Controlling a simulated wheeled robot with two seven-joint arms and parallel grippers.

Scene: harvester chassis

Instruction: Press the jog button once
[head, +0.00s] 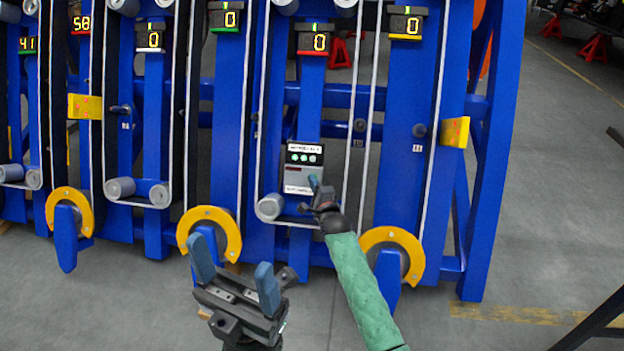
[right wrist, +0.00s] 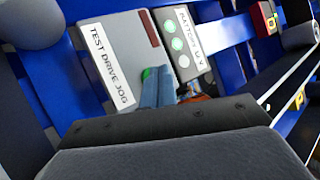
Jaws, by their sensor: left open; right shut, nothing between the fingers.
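A grey control box (head: 291,178) labelled TEST DRIVE JOG is on the blue frame in the head view; it also shows in the right wrist view (right wrist: 110,42). A green button (right wrist: 147,73) is partly visible on its face beside my right fingertips. My right gripper (head: 318,184) is shut and empty, its blue fingers (right wrist: 158,88) pointing at the box's lower part and hiding some of it. I cannot tell whether they touch the button. My left gripper (head: 235,273) is open and empty, low in front of the frame.
A panel with several round green and white lights (head: 304,153) sits directly above the box. A roller (head: 269,207) is at its lower left. Yellow-rimmed wheels (head: 210,212) stand along the frame's foot. Bare floor (head: 560,150) lies to the right.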

